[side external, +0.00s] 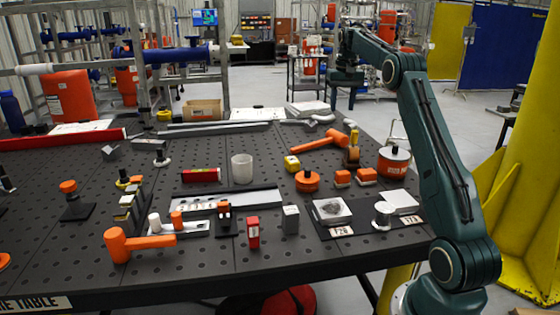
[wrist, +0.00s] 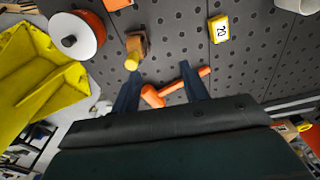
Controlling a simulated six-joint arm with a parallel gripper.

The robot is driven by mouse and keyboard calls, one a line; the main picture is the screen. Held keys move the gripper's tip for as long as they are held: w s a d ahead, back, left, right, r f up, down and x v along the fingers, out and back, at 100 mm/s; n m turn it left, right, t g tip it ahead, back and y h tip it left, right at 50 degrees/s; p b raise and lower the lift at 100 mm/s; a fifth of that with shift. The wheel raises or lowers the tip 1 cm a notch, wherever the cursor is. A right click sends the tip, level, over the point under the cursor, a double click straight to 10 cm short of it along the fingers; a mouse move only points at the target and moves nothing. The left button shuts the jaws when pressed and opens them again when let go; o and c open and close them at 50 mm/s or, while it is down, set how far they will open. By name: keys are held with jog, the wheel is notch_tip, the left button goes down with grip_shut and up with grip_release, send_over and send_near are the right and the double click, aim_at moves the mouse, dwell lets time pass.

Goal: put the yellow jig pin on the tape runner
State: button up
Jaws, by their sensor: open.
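The yellow jig pin (side external: 354,136) is a short yellow cylinder near the back right of the dark perforated table. In the wrist view the yellow pin (wrist: 133,62) overlaps the edge of a brown, roll-like piece (wrist: 138,43), which I take for the tape runner; the brown piece (side external: 352,157) is in front of the pin in the side view. I cannot tell whether the pin rests on it or stands beside it. My gripper (wrist: 160,70) is open and empty, above the table's back part, with the pin just left of its left finger. Its jaws are unclear in the side view.
An orange mallet (side external: 320,140) lies left of the pin; part of it shows between my fingers in the wrist view (wrist: 155,95). An orange pot (side external: 395,162) with a black knob stands right of the brown piece. A yellow block (side external: 292,163) and orange pieces sit nearby.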

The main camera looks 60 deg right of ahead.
jog(key=s+a+r+n+t, duration=0.15)
jog(key=a+r, duration=0.35)
jog(key=a, duration=0.8)
jog(key=s+a+r+n+t, duration=0.1)
jog(key=s+a+r+n, duration=0.2)
jog(key=a, duration=1)
jog(key=s+a+f+n+t, duration=0.1)
jog(key=s+a+f, duration=0.3)
jog(key=s+a, duration=0.5)
jog(key=s+a+f+n+t, duration=0.1)
jog(key=s+a+f+n, duration=0.3)
jog(key=s+a, duration=0.4)
jog(key=shift+s+a+f+t, duration=0.35)
jog(key=shift+s+f, duration=0.2)
jog(key=shift+s, duration=0.05)
